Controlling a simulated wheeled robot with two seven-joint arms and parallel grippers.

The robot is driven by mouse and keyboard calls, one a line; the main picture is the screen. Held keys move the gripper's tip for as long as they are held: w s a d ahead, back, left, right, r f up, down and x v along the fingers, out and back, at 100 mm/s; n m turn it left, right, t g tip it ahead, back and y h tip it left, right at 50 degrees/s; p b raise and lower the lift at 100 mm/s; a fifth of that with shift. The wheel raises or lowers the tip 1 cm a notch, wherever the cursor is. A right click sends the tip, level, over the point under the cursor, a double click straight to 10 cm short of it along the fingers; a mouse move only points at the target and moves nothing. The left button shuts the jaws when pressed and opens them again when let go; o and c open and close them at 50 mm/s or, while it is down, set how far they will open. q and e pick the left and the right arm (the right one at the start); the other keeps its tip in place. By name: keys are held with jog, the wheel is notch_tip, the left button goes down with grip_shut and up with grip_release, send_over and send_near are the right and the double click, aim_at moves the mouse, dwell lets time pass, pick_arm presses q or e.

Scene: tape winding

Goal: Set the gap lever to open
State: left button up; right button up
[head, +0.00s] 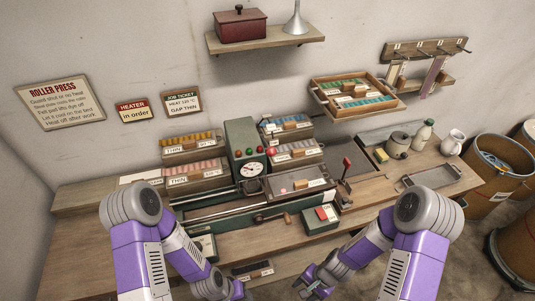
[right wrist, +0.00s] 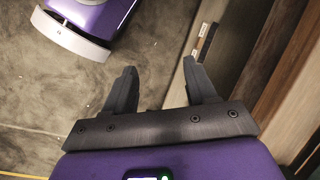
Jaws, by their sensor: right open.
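A lever with a red knob (head: 347,162) stands on a dark base at the right end of the roller press (head: 241,150). It looks like the gap lever; its position markings are too small to read. My right gripper (head: 309,281) is low in front of the bench, well short of the lever. The right wrist view shows its two fingers (right wrist: 160,68) apart, with nothing between them. My left gripper (head: 236,292) is at the bottom edge of the head view, partly cut off, and its fingers are not clear.
The bench (head: 80,224) holds labelled strip boxes, a crank (head: 270,217), a small box with a red switch (head: 322,217), and an empty tray (head: 432,178) at right. A kettle-like pot (head: 398,146), bottle and jug stand behind it. Barrels (head: 500,170) stand at far right.

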jog(key=w+a+r+m+y, duration=0.2)
jog(key=w+r+m+y, duration=0.1)
jog(key=w+r+m, duration=0.35)
jog(key=m+t+y, duration=0.8)
jog(key=m+t, duration=0.1)
send_near(275, 153)
jog(key=a, duration=0.2)
jog(key=x, duration=0.4)
jog(key=w+x, duration=0.1)
jog(key=x, duration=0.1)
jog(key=shift+d+f, duration=0.2)
jog(key=shift+d, duration=0.1)
jog(key=shift+w+a+t, duration=0.3)
jog(key=shift+a, duration=0.3)
grip_shut()
